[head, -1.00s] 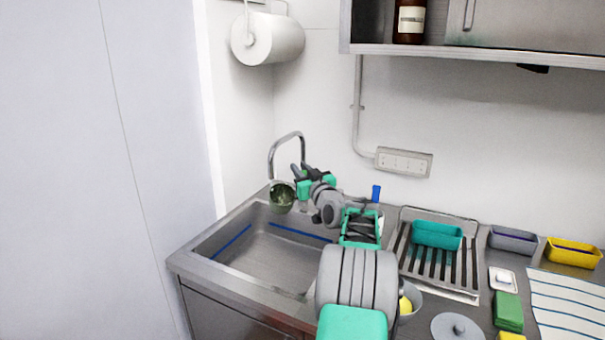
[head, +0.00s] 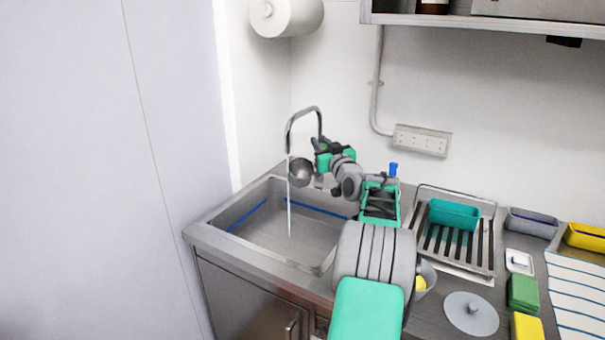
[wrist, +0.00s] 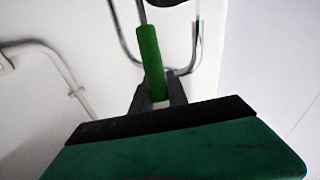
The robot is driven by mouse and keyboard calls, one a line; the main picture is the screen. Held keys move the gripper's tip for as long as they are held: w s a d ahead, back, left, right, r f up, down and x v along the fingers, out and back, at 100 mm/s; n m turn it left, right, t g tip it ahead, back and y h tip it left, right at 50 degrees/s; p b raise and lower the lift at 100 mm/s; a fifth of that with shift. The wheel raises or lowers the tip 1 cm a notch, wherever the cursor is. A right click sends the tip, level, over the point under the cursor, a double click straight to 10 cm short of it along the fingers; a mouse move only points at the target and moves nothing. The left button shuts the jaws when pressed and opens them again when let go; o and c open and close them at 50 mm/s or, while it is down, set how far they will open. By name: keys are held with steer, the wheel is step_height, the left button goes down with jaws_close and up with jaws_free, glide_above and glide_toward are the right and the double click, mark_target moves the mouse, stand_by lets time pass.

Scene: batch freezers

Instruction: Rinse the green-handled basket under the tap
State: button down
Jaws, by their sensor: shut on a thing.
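The basket (head: 301,173) is a small round mesh bowl, grey in the head view, held beside the tap above the sink. Its green handle (wrist: 151,60) shows in the wrist view between my fingers. My gripper (head: 322,150) is shut on that handle, to the right of the spout. The curved metal tap (head: 301,112) runs a thin stream of water (head: 289,212) into the sink (head: 268,221). The stream passes at the basket's left edge; I cannot tell whether it touches the mesh. The basket's inside is too small to make out.
Right of the sink stand a drying rack (head: 478,262) with a teal tub (head: 454,214), a grey tub (head: 532,222) and a yellow tub (head: 588,237). A grey lid (head: 471,313) and a green sponge (head: 523,292) lie nearer. A wall stands behind the tap.

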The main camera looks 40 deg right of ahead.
steer(key=shift+s+a+f+b, duration=0.1)
steer(key=shift+s+a+b, duration=0.15)
steer(key=shift+s+b, duration=0.3)
steer(key=s+a+b, duration=0.4)
steer(key=s+b, duration=0.1)
steer(key=shift+s+b, duration=0.3)
steer(key=shift+b, duration=0.1)
steer(key=shift+r, duration=0.2)
stand_by(0.8)
steer(key=s+a+r+b, duration=0.2)
steer(key=s+r, duration=0.2)
steer(key=shift+a, duration=0.4)
stand_by(0.6)
